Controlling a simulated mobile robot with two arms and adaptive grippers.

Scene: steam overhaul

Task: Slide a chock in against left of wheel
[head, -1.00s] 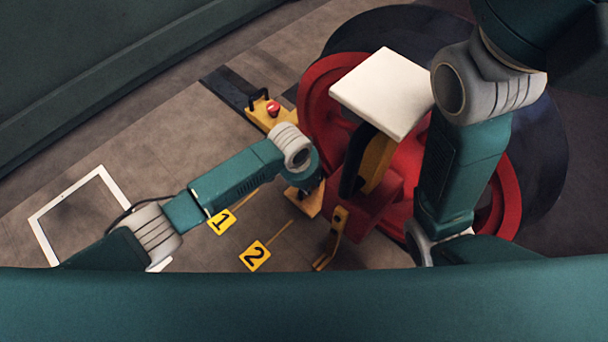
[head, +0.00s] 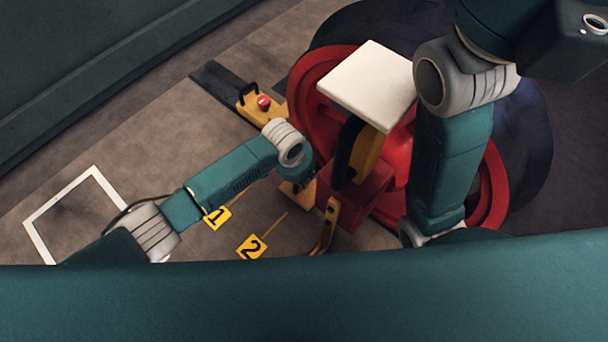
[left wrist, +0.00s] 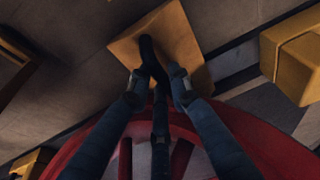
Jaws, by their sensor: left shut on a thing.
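The red wheel (head: 304,88) stands right of centre in the head view, partly covered by a white panel and my right arm. Its rim (left wrist: 268,143) crosses the bottom of the left wrist view. My left gripper (head: 302,180) is low beside the wheel's left side. In the left wrist view it (left wrist: 158,78) is shut on the black handle of an orange-tan chock (left wrist: 180,28). The chock (head: 299,199) shows only partly below the gripper in the head view. I cannot tell whether it touches the wheel. My right gripper is out of sight.
A yellow block with a red button (head: 263,102) sits by the wheel's upper left. A yellow bracket (head: 327,226) stands near the chock. Floor plates 1 (head: 216,217) and 2 (head: 251,247) lie left of it. A white floor outline (head: 42,206) is farther left, with clear floor around it.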

